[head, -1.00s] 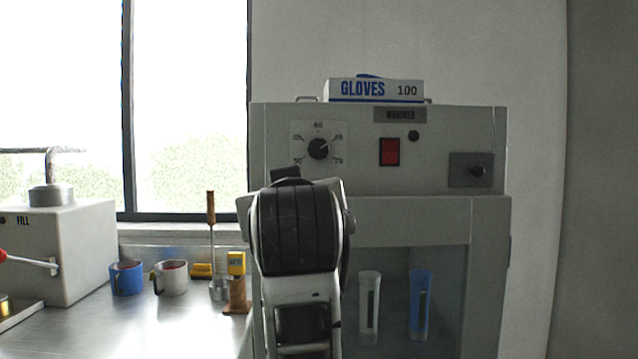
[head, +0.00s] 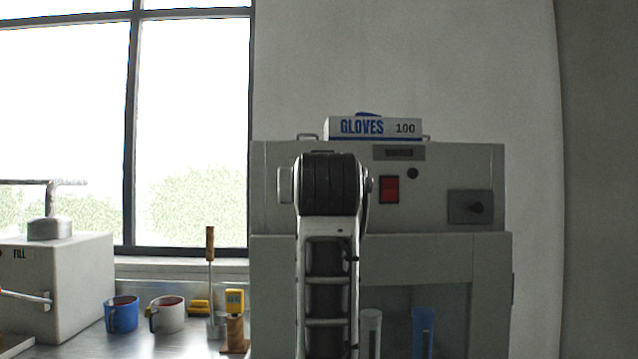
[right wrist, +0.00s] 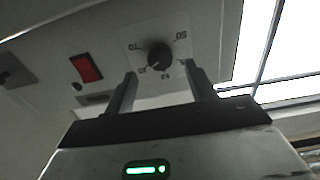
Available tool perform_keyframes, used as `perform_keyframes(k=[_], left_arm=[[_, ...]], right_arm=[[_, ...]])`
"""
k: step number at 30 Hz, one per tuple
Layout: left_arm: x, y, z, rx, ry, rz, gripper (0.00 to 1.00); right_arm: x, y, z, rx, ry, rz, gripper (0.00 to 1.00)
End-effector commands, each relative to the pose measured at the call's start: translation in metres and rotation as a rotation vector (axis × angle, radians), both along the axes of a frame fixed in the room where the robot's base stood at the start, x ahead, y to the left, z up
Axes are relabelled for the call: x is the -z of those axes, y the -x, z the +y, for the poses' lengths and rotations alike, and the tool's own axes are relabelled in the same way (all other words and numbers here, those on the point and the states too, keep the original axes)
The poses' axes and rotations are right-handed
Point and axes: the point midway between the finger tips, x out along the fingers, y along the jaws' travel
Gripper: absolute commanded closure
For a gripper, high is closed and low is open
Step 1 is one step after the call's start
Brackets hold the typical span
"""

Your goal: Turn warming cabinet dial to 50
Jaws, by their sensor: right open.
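The warming cabinet (head: 460,265) is a grey box in the middle of the head view. Its dial is hidden there behind my right arm. In the right wrist view the dial (right wrist: 160,56) is a round black knob on a pale scale plate, seen upside down. The scale figures are small; where the knob points is hard to tell. My right gripper (right wrist: 160,70) is open, its two fingers appearing on either side of the dial with nothing between them. Whether they touch the knob or panel cannot be told. My left gripper is in neither view.
A glove box (head: 374,128) lies on top. Blue (head: 122,314) and white (head: 167,314) mugs stand on the bench at left.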

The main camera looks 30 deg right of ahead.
Motion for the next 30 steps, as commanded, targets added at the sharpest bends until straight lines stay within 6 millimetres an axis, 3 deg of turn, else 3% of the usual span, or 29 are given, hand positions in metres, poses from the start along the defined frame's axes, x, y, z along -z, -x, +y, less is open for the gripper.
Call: perform_keyframes(k=[7,18,23,30], left_arm=[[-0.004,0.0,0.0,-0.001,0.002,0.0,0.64],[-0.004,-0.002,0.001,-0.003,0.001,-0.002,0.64],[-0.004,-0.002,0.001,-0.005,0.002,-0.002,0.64],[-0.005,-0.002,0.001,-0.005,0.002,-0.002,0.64]], right_arm=[[0.0,-0.027,-0.016,0.0,-0.001,0.001,0.45],[0.0,-0.031,-0.019,-0.001,-0.002,-0.001,0.45],[0.0,-0.031,-0.019,-0.001,0.0,-0.001,0.86],[0.0,-0.031,-0.019,-0.001,0.006,0.003,0.89]])
